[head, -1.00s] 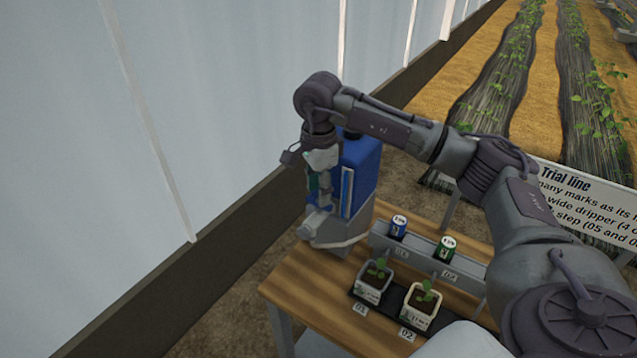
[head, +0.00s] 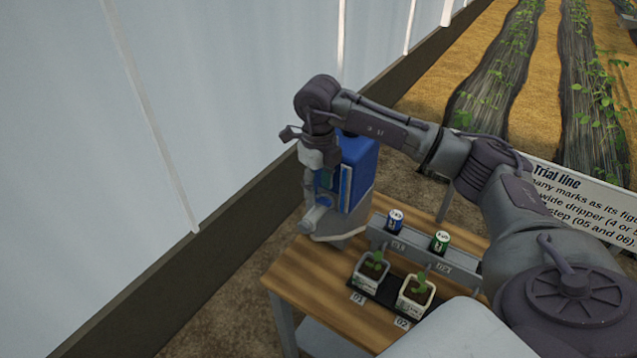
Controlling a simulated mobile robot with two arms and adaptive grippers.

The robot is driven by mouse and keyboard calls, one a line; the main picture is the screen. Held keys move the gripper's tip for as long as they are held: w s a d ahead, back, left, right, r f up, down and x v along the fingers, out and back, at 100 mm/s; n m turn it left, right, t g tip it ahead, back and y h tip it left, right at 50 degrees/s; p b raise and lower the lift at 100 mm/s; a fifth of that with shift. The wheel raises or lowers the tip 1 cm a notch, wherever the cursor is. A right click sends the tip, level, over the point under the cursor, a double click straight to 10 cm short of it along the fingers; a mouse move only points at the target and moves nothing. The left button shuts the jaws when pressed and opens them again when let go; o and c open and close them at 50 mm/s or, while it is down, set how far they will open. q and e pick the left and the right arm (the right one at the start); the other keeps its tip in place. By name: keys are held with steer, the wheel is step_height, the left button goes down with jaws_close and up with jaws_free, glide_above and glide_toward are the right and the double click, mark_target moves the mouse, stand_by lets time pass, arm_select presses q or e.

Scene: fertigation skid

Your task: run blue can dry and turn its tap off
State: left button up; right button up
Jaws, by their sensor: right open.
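The blue can (head: 357,174) stands upright on a grey stand (head: 347,231) at the far left corner of the wooden bench. A grey tap-like fitting (head: 316,217) sticks out at its lower left front. My right gripper (head: 309,155) is open, at the upper left of the can and above the fitting, with clear space between them. Its wrist hides part of the can's top left. A pale strip on the can's side is visible, but the liquid level cannot be read. My left gripper is out of view.
A grey rail (head: 415,250) on the bench (head: 310,277) holds a small blue-labelled cup (head: 395,220) and a green-labelled cup (head: 439,242). Potted seedlings (head: 370,268) (head: 415,292) stand in front. A translucent wall (head: 230,90) rises behind the bench. A trial line sign (head: 590,208) stands at right.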

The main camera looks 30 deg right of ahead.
mark_target(318, 197)
steer(key=shift+n, duration=0.9)
steer(key=shift+f+b, duration=1.85)
steer(key=shift+f, duration=0.45)
jaws_close()
jaws_free()
steer(key=shift+f, duration=0.2)
